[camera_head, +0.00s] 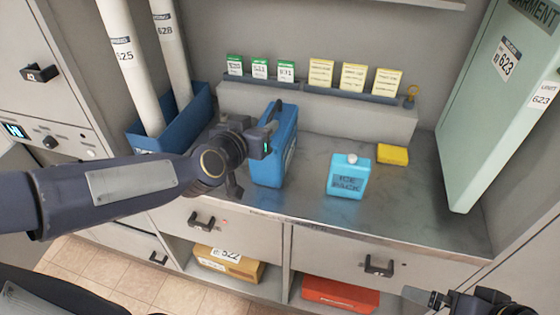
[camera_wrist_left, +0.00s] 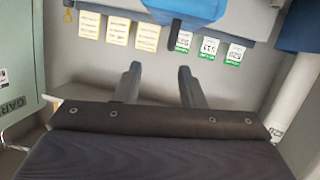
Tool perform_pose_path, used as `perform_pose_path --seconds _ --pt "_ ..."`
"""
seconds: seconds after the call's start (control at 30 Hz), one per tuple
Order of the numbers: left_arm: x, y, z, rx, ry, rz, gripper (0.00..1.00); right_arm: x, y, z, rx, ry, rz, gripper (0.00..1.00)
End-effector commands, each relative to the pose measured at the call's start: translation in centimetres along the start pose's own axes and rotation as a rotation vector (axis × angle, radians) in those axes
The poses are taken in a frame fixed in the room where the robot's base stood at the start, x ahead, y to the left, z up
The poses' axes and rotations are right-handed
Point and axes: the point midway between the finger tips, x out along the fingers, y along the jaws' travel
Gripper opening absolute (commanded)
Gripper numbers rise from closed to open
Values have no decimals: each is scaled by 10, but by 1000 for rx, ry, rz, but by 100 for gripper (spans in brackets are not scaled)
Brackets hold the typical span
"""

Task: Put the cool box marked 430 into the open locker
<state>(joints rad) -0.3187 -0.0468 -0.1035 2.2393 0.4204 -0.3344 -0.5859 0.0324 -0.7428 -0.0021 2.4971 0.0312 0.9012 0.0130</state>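A blue cool box (camera_head: 270,165) with a dark top handle stands upright on the grey counter; I cannot read a 430 on it. My left gripper (camera_head: 250,160) is at its left side, partly in front of it, near handle height. In the left wrist view, the fingers of my left gripper (camera_wrist_left: 160,85) are apart with nothing between them, and part of the cool box (camera_wrist_left: 190,8) shows at the top edge. My right gripper (camera_head: 425,298) is only partly visible at the bottom right. I cannot make out an open locker door.
A light-blue ice pack (camera_head: 347,180) and a yellow block (camera_head: 393,154) stand right of the cool box. A blue bin (camera_head: 190,125) holds two white tubes. Below the counter (camera_head: 420,215), open bays hold a cardboard box (camera_head: 228,263) and a red box (camera_head: 340,293). A green garment box leans right.

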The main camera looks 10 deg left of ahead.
Motion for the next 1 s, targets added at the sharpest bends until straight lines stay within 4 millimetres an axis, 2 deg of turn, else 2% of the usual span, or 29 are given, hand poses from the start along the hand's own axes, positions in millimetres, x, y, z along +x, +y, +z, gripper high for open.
perform_pose_path --seconds 0.03,0.1,0.47,0.8,1.0 --pt "18 0 13 32 34 -32 36 14 7 7 0 0 0 100" --pt "30 -2 12 68 78 -78 36 19 9 10 0 0 0 100" --pt "66 -9 5 110 128 -138 36 25 12 12 0 1 0 100" --pt "111 -17 2 108 126 -135 36 30 14 15 0 1 0 100" --pt "116 -18 1 106 127 -133 36 30 14 15 0 1 0 100"
